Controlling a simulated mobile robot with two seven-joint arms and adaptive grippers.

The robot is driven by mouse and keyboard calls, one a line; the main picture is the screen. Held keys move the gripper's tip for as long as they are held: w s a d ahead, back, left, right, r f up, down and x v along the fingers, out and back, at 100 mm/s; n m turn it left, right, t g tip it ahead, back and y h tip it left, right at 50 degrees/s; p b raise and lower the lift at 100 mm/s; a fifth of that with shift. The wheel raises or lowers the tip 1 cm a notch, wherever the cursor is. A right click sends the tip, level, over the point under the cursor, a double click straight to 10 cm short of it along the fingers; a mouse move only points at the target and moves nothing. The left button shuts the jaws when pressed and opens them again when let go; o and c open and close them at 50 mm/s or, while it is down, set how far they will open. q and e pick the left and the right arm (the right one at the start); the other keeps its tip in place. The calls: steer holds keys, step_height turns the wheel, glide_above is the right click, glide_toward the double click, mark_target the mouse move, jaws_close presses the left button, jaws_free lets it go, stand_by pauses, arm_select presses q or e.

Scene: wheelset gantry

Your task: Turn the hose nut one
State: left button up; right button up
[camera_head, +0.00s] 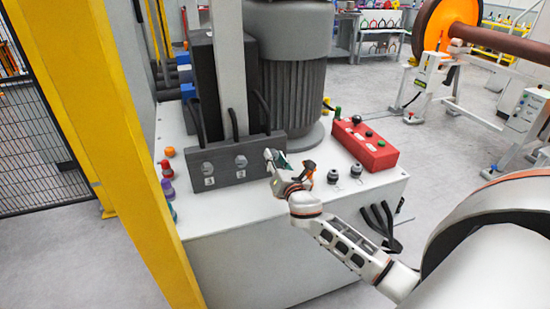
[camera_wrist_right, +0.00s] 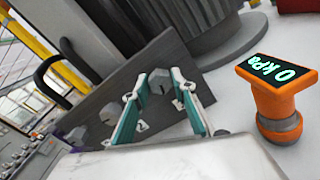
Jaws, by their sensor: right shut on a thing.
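The dark manifold block (camera_head: 238,165) stands on the white bench with a row of hex nuts on its front face. Nuts labelled 3 (camera_head: 208,168) and 2 (camera_head: 241,161) show in the head view. My right gripper (camera_head: 274,157) is at the block's right end and hides the nut there. In the right wrist view, its teal-padded fingers (camera_wrist_right: 161,92) are shut on that grey hex nut (camera_wrist_right: 161,81), hose nut one, with one finger on each side. A neighbouring nut (camera_wrist_right: 109,112) is just left of the fingers. My left gripper is not in view.
An orange gauge (camera_wrist_right: 279,92) reading 0 kPa stands close right of the gripper. A red box (camera_head: 364,146) with buttons and small dark fittings (camera_head: 332,177) are on the bench. A ribbed motor (camera_head: 293,90) rises behind. A yellow post (camera_head: 118,130) stands at left.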

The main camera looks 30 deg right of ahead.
steer(key=m, duration=0.3)
steer(key=shift+m, duration=0.4)
steer(key=m, duration=0.3)
steer(key=shift+m+p, duration=0.3)
steer(key=shift+p, duration=0.05)
steer(key=m+p, duration=0.1)
steer(key=m, duration=0.4)
steer(key=shift+m, duration=0.3)
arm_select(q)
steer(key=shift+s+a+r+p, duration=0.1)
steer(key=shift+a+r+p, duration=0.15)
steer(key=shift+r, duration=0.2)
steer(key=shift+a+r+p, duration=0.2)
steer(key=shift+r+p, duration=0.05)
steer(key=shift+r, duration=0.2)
arm_select(e)
steer(key=shift+d+m, duration=0.1)
steer(key=shift+m, duration=0.9)
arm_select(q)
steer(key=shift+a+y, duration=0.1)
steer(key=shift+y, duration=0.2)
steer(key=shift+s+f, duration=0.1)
arm_select(e)
steer(key=o, duration=1)
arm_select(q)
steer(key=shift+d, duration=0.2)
arm_select(e)
steer(key=shift+o, duration=0.6)
